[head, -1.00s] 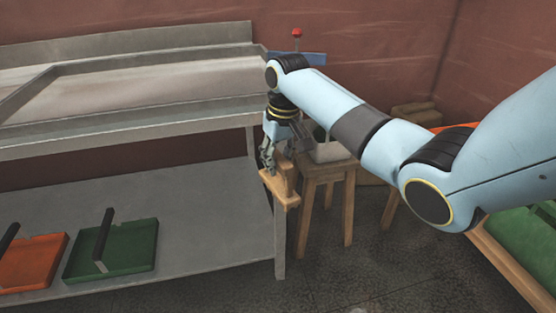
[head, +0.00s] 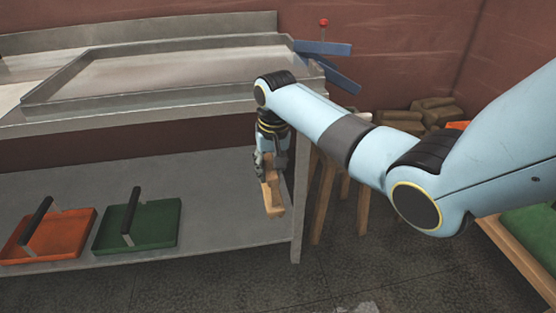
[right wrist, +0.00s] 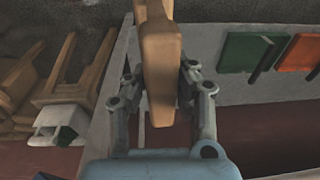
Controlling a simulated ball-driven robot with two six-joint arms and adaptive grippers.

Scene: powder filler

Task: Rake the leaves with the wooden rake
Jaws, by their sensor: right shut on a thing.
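My right gripper (head: 270,170) is shut on a wooden block-like piece, the wooden rake (head: 273,200), and holds it in front of the right end of the metal table. The rake hangs below the fingers, turned with its narrow side toward the head camera; its teeth cannot be made out. In the right wrist view the rake (right wrist: 161,60) stands between the two grey fingers. A green surface (head: 532,232) in a wooden frame shows at the right edge, partly behind my right arm; I cannot tell whether it is leaves. My left gripper is not in view.
The metal table (head: 150,120) has a raised-rim top and a lower shelf (head: 220,200). An orange dustpan-like tray (head: 60,235) and a green one (head: 150,225) lie on that shelf. A wooden stool (head: 322,205) stands right of the table. Bundles (head: 425,112) lie by the back wall.

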